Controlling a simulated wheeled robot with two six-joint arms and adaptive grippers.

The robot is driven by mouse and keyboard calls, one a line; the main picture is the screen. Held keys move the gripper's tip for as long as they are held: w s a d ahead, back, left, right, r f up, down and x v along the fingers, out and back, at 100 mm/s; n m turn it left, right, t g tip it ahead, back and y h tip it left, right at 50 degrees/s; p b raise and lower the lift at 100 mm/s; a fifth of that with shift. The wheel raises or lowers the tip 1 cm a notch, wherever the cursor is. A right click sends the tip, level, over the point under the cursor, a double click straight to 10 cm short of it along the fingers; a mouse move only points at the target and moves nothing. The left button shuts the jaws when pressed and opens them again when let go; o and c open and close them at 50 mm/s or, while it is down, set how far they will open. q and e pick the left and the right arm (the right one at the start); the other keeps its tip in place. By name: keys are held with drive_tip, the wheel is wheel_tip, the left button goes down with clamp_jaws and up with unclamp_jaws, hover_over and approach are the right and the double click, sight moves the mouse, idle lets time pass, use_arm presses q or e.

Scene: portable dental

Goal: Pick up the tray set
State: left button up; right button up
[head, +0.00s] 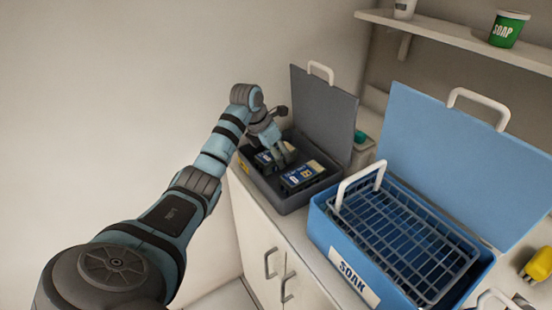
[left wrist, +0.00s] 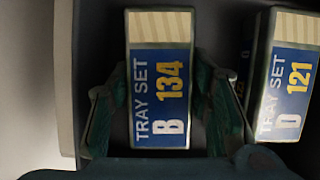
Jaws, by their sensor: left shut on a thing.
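A tray set marked B 134 (left wrist: 160,80) is a dark box with a blue label and a striped pale end, in the middle of the left wrist view. My left gripper (left wrist: 162,90) has its fingers on both sides of this box and is shut on it. A second tray set marked D 121 (left wrist: 288,80) lies to its right, apart from the fingers. In the head view my left gripper (head: 283,155) reaches down into an open grey case (head: 288,207), partly hiding the boxes in it. Whether the held box is clear of the case floor cannot be told. My right gripper is not in view.
A blue SOAK bin (head: 320,232) with a wire basket (head: 405,240) and raised lid (head: 460,150) stands right of the grey case. The grey lid (head: 325,110) stands upright behind the case. A shelf (head: 450,33) holds a green soap tub (head: 508,30).

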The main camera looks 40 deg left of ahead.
use_arm(q)
drive_tip(key=shift+c, duration=0.6)
drive_tip(key=shift+r, duration=0.6)
use_arm(e)
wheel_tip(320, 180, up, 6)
drive_tip(key=p, duration=0.6)
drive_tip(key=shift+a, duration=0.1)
use_arm(q)
wheel_tip(320, 180, up, 19)
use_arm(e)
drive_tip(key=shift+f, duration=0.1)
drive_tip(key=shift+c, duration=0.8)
